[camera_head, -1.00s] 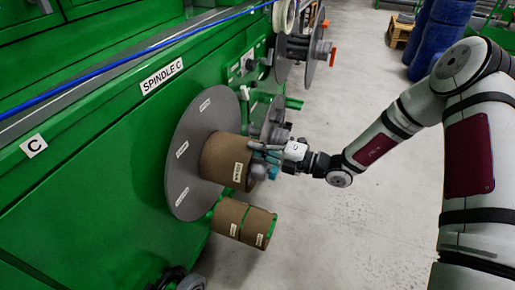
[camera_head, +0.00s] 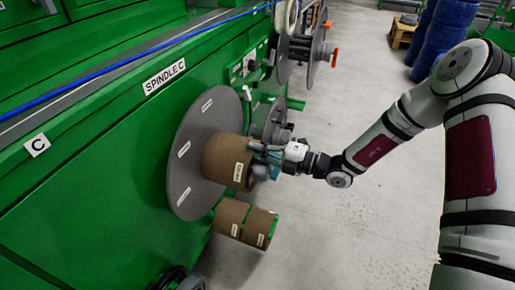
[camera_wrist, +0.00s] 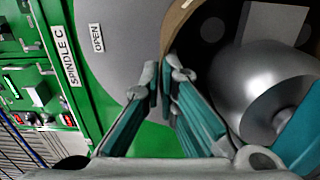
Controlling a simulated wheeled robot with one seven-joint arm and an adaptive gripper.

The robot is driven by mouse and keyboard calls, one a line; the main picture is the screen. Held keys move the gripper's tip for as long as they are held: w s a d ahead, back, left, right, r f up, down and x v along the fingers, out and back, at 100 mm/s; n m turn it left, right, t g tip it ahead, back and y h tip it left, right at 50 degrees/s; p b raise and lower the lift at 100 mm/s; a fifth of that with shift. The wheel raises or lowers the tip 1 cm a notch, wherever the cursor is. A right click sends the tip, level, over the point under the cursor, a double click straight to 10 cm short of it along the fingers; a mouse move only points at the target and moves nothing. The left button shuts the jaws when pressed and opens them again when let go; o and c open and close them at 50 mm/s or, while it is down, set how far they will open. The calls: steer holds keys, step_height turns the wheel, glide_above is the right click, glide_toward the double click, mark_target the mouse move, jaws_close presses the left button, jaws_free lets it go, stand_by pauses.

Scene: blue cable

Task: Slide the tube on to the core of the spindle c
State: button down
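The brown cardboard tube (camera_head: 222,158) sits around the core of spindle C, in front of the large grey flange disc (camera_head: 185,170). Its inner end appears to meet the disc, but I cannot see the contact. The silver core end (camera_wrist: 262,85) shows inside the tube in the wrist view. My gripper (camera_head: 256,158) is at the tube's near end. In the wrist view its fingertips (camera_wrist: 160,78) are close together on either side of the tube rim (camera_wrist: 173,32), one outside and one inside, and appear shut on the wall.
Two shorter brown tubes (camera_head: 243,223) sit end to end below the spindle. The green machine wall (camera_head: 90,200) bears the SPINDLE C label (camera_head: 164,77). Other reels (camera_head: 300,48) stand farther along. The grey floor (camera_head: 370,215) at the right is clear.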

steer(key=shift+a+f, duration=0.35)
steer(key=shift+f, duration=0.1)
stand_by(0.5)
steer(key=c, duration=1.8)
jaws_free()
steer(key=shift+a+f, duration=0.1)
steer(key=shift+o, duration=0.4)
steer(key=shift+o, duration=0.4)
steer(key=shift+o, duration=1.1)
steer(key=shift+d, duration=0.3)
steer(key=shift+d+f, duration=0.1)
steer(key=shift+f, duration=0.25)
steer(key=shift+c, duration=1.2)
steer(key=shift+s+d+p, duration=0.2)
steer(key=shift+d+p, duration=0.3)
steer(key=shift+p, duration=0.05)
steer(key=shift+d, duration=0.15)
